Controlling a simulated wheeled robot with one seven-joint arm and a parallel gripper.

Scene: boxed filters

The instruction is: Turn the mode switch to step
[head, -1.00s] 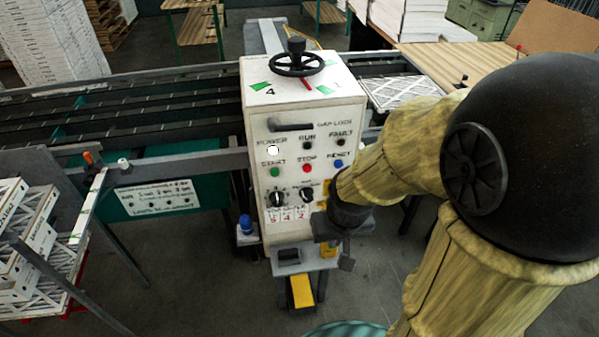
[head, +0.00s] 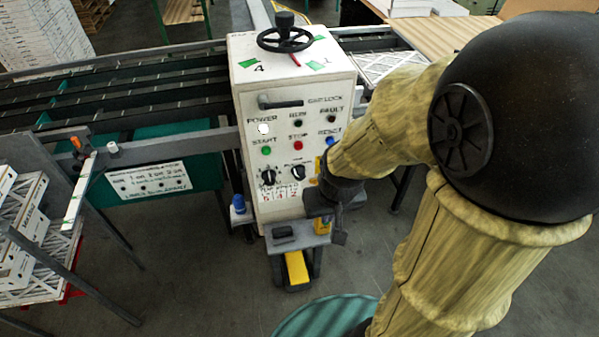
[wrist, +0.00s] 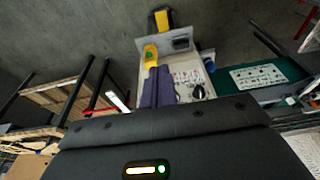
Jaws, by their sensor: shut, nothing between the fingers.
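The control box (head: 262,110) stands upright with two black rotary knobs low on its front: a left knob (head: 268,177) and a right knob (head: 298,172). Their small print is too blurred to tell which is the mode switch. A white label strip (head: 280,194) sits below them. My gripper (wrist: 158,86) is shut and empty. It hangs in front of the box's lower right side in the head view. In the wrist view the box is upside down; one knob (wrist: 198,91) shows right of the fingers, and the other seems hidden behind them.
Above the knobs are green, red and blue buttons, lamps, a black lever (head: 280,103) and a handwheel (head: 286,40). A small grey shelf (head: 297,236) with a yellow pedal (head: 296,268) juts out below. Conveyor rails run behind.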

